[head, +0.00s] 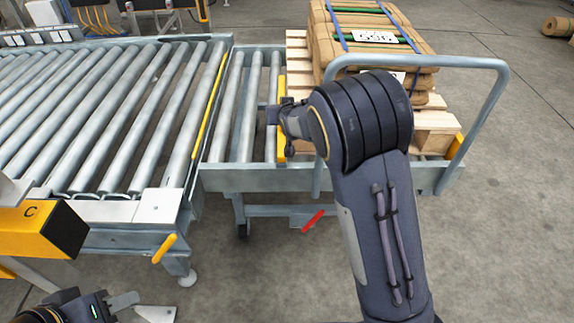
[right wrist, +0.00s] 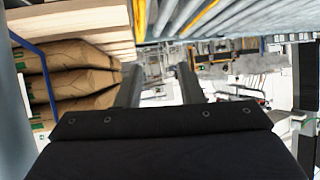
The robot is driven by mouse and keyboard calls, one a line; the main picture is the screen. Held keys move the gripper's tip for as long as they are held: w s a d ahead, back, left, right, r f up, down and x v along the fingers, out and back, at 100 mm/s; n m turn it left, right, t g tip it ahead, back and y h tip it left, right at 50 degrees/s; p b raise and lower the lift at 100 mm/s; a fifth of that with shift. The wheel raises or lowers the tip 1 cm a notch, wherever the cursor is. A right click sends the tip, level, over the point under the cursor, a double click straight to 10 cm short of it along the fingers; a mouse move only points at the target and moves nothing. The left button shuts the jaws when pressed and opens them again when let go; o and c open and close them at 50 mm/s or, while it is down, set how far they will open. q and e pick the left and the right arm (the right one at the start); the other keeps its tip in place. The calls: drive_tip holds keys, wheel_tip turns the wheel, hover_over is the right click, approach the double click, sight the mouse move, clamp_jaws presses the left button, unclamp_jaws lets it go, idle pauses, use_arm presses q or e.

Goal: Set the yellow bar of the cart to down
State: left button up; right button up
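The yellow bar (head: 282,135) of the cart (head: 335,181) runs along the cart's rollers, on the left side of the pallet. I cannot tell whether it is raised or lowered. My right gripper (head: 278,114) reaches across it from the right, partly hidden by my own wrist. In the right wrist view its two fingers (right wrist: 158,80) stand apart, with only background visible between them. Contact with the bar cannot be made out. My left gripper (head: 140,306) is low at the left, far from the bar, with its grey fingers apart and empty.
Brown sacks (head: 325,38) tied with blue straps lie on a wooden pallet (head: 437,122) on the cart. The cart's tube handle (head: 497,95) rises at the right. A red pedal (head: 313,221) sits below. A roller conveyor (head: 100,110) adjoins at left.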

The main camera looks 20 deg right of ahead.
drive_tip(key=s+a+f+n+t+h+b, duration=0.1)
drive_tip(key=s+t+b, duration=0.4)
drive_tip(key=s, duration=0.8)
drive_tip(key=shift+a+f+t+b, duration=0.3)
drive_tip(key=shift+a+f+b, duration=0.45)
drive_tip(key=shift+b, duration=0.95)
drive_tip(key=shift+a+r, duration=0.15)
